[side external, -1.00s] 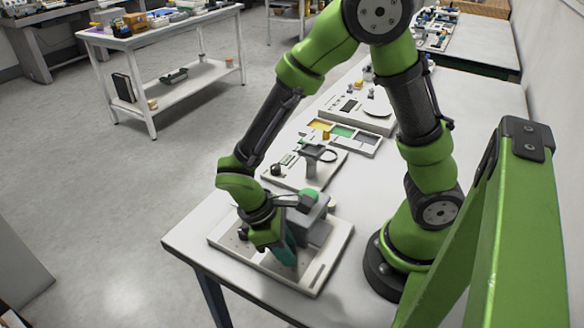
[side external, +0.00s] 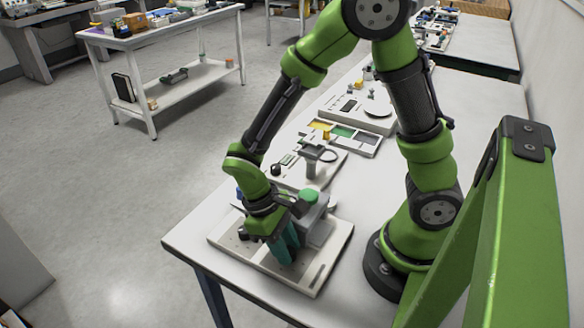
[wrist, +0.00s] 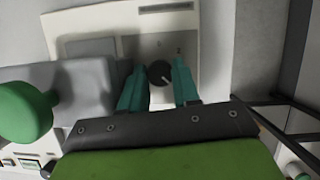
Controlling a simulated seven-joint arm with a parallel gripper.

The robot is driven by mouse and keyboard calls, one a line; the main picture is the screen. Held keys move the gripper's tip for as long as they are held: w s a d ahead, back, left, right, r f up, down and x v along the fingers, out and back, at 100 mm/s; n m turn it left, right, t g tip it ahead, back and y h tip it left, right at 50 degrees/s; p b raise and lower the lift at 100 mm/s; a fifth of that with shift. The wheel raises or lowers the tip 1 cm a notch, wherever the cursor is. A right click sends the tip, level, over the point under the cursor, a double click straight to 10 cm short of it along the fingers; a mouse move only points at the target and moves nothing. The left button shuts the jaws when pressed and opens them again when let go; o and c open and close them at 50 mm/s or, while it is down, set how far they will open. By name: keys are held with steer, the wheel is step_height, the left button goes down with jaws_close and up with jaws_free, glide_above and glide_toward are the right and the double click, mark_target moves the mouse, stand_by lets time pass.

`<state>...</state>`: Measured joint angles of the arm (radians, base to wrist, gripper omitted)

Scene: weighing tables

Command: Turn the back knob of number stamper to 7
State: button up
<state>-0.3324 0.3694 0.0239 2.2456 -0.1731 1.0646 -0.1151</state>
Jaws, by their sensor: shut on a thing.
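The number stamper (side external: 322,232) is a grey block with a green button (side external: 308,195) on top, standing on a pale base plate (side external: 335,262) at the table's near end. In the wrist view the green button (wrist: 22,112) is at the left. My gripper (side external: 287,258) points down beside the stamper and is shut on the knob. The knob is hidden in the side view, and its number setting is not readable.
Behind the stamper stands another pale device with a ring-shaped part (side external: 318,153). A tray with yellow, green and grey compartments (side external: 372,146) and a scale (side external: 332,112) lie farther back. Bare tabletop (side external: 190,240) shows left of the plate.

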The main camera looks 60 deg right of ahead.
steer(key=o, duration=0.9)
steer(key=shift+o, duration=0.8)
steer(key=shift+d, duration=0.1)
